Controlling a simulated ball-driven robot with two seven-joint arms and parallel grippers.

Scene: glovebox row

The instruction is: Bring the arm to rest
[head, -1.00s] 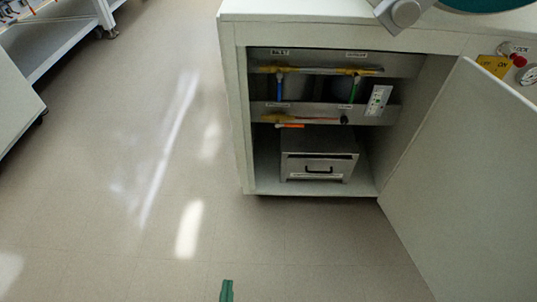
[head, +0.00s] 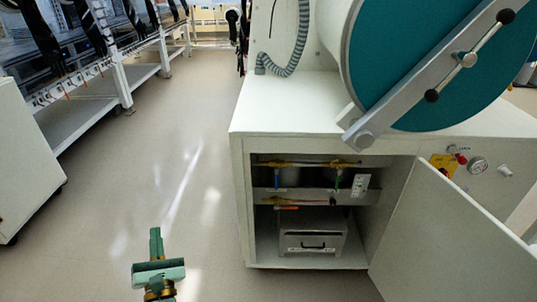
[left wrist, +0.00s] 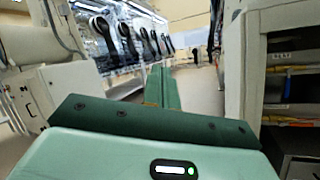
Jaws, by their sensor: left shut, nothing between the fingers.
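My left gripper (head: 156,243) is green and shows at the lower left of the head view, over the bare floor and left of the open cabinet. Its fingers are together with nothing between them. In the left wrist view its closed fingers (left wrist: 162,88) point forward along the aisle, and the green gripper body fills the bottom. It is apart from the cabinet. My right gripper is in neither view.
The white cabinet (head: 300,146) stands at right, its door (head: 455,235) swung out to the right. Inside are valve pipes and a metal drawer box (head: 310,232). A round teal hatch (head: 430,60) is above. Gloveboxes line the left. The floor (head: 95,190) between is clear.

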